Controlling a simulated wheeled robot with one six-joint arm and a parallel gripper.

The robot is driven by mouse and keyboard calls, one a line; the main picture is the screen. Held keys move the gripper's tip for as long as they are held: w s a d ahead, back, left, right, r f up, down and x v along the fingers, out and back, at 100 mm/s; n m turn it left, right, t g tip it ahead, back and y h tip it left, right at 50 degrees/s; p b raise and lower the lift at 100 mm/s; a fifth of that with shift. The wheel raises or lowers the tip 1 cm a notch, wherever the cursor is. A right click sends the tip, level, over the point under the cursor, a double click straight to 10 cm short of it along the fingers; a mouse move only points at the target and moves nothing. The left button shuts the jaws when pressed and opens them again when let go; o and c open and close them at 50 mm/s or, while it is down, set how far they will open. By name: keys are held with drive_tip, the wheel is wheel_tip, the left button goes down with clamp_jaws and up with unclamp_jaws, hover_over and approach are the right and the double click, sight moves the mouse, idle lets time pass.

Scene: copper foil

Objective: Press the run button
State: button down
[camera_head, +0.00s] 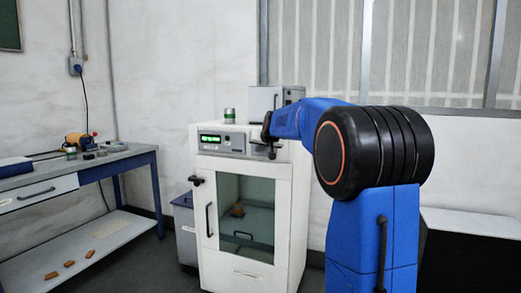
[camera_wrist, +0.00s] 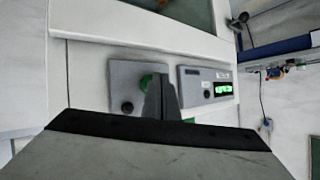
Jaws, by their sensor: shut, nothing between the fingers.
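The white cabinet machine (camera_head: 291,200) stands in the middle of the head view. Its display panel (camera_head: 222,141) has lit green digits and also shows in the wrist view (camera_wrist: 207,76). Beside that panel, a grey button plate (camera_wrist: 125,78) carries a green button (camera_wrist: 146,81) and a black knob (camera_wrist: 127,107). No label is legible on the green button. My gripper (camera_wrist: 161,84) is shut and empty, its fingertips overlapping the green button's side in the wrist view. I cannot tell whether they touch it. In the head view my gripper (camera_head: 271,150) covers the button plate.
A green-banded jar (camera_head: 229,115) and a grey box (camera_head: 265,102) stand on the machine's top. Its glass door (camera_head: 246,215) is closed. A blue-framed workbench (camera_head: 110,158) stands at the left, and a grey bin (camera_head: 185,228) beside the machine.

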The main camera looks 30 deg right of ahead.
drive_tip(key=shift+w+d, duration=0.1)
idle(0.3)
drive_tip(key=shift+w+d, duration=0.2)
drive_tip(key=shift+d, duration=0.05)
drive_tip(key=shift+s+a, duration=0.1)
idle(0.3)
drive_tip(key=shift+s+a, duration=0.2)
drive_tip(key=shift+a, duration=0.05)
drive_tip(key=s+a, duration=0.3)
drive_tip(key=a, duration=0.1)
drive_tip(key=shift+s+a, duration=0.35)
drive_tip(key=shift+a, duration=0.05)
idle(0.5)
idle(0.3)
